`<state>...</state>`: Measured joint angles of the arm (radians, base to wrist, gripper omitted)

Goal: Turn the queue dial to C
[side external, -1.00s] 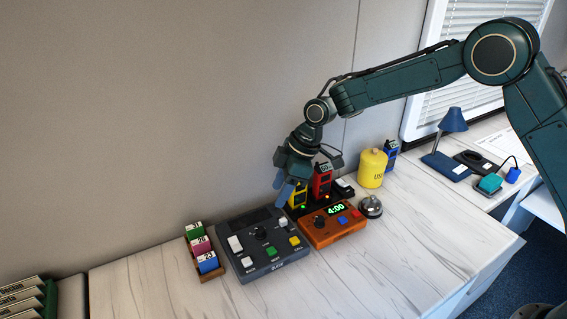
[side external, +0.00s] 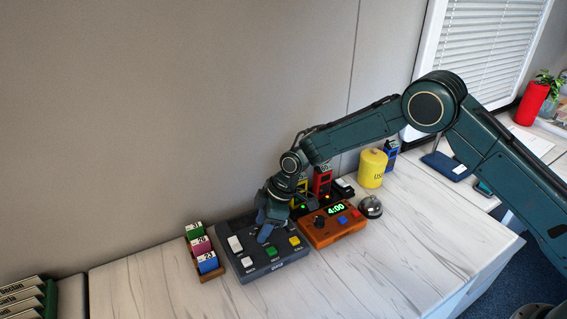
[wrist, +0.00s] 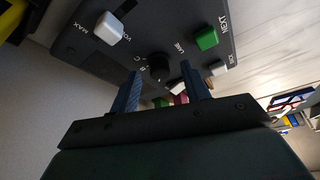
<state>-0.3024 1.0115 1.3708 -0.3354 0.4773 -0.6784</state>
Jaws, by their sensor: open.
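The queue dial, a small black knob (wrist: 158,67), sits on the dark grey console (wrist: 85,58). Small letters are printed beside it; B and C seem legible, but I cannot tell where the knob points. The console also shows in the side view (side external: 273,268), where my gripper (side external: 266,228) is low over its middle and hides the dial. In the wrist view my gripper (wrist: 163,80) is open, its two blue fingers apart and reaching toward the dial, which appears between their tips. I cannot tell whether they touch it.
The console bears a white slider (wrist: 109,28), a green button (wrist: 206,37) and other buttons close by. An orange timer box (side external: 333,228) stands at its right, a ticket rack (side external: 207,273) at its left. A bell (side external: 371,207) lies beyond. The table front is clear.

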